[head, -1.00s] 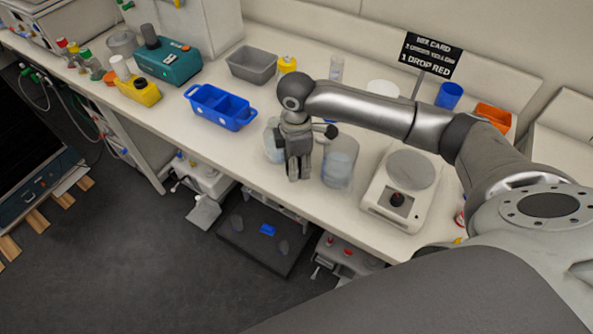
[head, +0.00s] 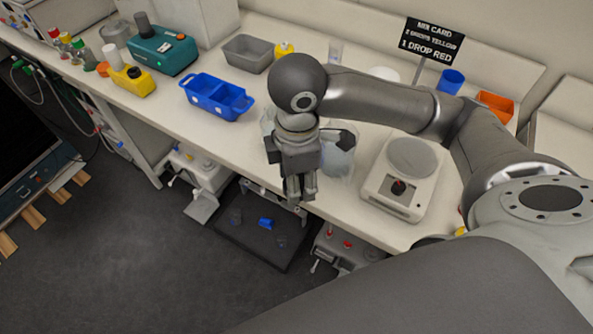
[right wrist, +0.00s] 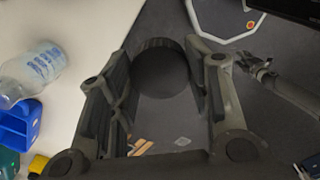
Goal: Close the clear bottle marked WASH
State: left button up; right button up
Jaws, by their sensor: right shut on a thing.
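My right gripper (head: 299,197) points down just off the front edge of the bench. In the right wrist view its fingers (right wrist: 160,85) are closed around a dark round cap (right wrist: 160,66). A clear bottle (right wrist: 32,72) with blue lettering lies left of the gripper in that view, apart from it; the lettering is too blurred to read. In the head view a clear vessel (head: 267,121) is mostly hidden behind my right wrist, and a wider clear vessel (head: 340,158) stands to its right. A grey jointed arm end (right wrist: 262,70), seemingly my left gripper, shows small in the wrist view.
A blue divided tray (head: 217,97) stands left of the vessels. A white device with a round plate (head: 403,176) stands to the right. A card sign (head: 432,47) is behind. Below the bench edge are a dark platform (head: 257,240) and open floor.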

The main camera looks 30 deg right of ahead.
dwell(0.4)
jog(key=m, duration=0.3)
jog(key=m+b, duration=0.1)
jog(key=m, duration=0.1)
jog(key=shift+w+d+f, duration=0.3)
jog(key=shift+f, duration=0.05)
jog(key=m, duration=0.3)
jog(key=shift+w+d+f+m, duration=0.2)
jog(key=shift+w+d+m, duration=0.05)
jog(key=shift+m, duration=0.05)
pick_arm(q)
notch_tip(320, 180, down, 2)
jog(key=shift+f+b, duration=0.1)
jog(key=shift+b, duration=0.5)
pick_arm(e)
jog(key=m, duration=0.6)
jog(key=shift+w+d+f+m, duration=0.2)
jog(key=shift+w+d+m, duration=0.1)
jog(key=shift+w+d, duration=0.05)
pick_arm(q)
jog(key=shift+a, duration=0.1)
jog(key=shift+c, duration=0.3)
pick_arm(e)
jog(key=shift+a, duration=0.1)
